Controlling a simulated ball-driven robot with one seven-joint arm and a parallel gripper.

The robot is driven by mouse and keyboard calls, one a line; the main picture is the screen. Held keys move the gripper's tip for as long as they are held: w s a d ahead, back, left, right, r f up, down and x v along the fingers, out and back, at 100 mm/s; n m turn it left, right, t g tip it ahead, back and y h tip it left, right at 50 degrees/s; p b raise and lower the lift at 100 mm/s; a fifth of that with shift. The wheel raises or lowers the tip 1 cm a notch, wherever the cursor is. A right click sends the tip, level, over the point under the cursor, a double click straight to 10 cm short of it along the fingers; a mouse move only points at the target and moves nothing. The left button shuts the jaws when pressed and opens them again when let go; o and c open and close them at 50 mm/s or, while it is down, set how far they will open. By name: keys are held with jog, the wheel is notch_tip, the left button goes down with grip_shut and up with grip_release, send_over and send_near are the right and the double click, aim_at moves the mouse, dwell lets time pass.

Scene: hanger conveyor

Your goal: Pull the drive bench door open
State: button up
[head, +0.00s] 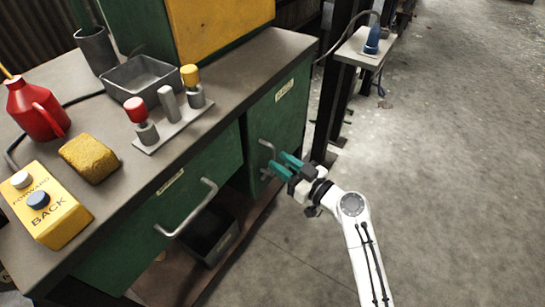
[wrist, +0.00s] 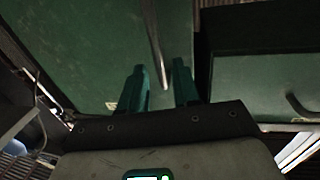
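The green drive bench door (head: 285,112) is at the right end of the bench in the head view and looks closed. It carries a pale label and a grey bar handle (head: 265,146). My gripper (head: 276,162) is at the handle's lower part, its teal fingers apart. In the wrist view the door (wrist: 85,40) fills the upper left, and the handle (wrist: 154,45) runs down to the space between the open fingertips (wrist: 160,72). I cannot tell whether either finger touches the bar.
A green drawer (head: 165,205) with its own bar handle (head: 188,212) is left of the door. A dark bin (head: 212,235) sits below. The bench top holds a red can (head: 35,108), a yellow button box (head: 45,205) and a grey tray (head: 140,80). Floor (head: 430,170) at the right is clear.

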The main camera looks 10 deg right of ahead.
aim_at(272, 172)
jog(key=shift+x, duration=1.95)
jog(key=shift+c, duration=0.2)
grip_shut()
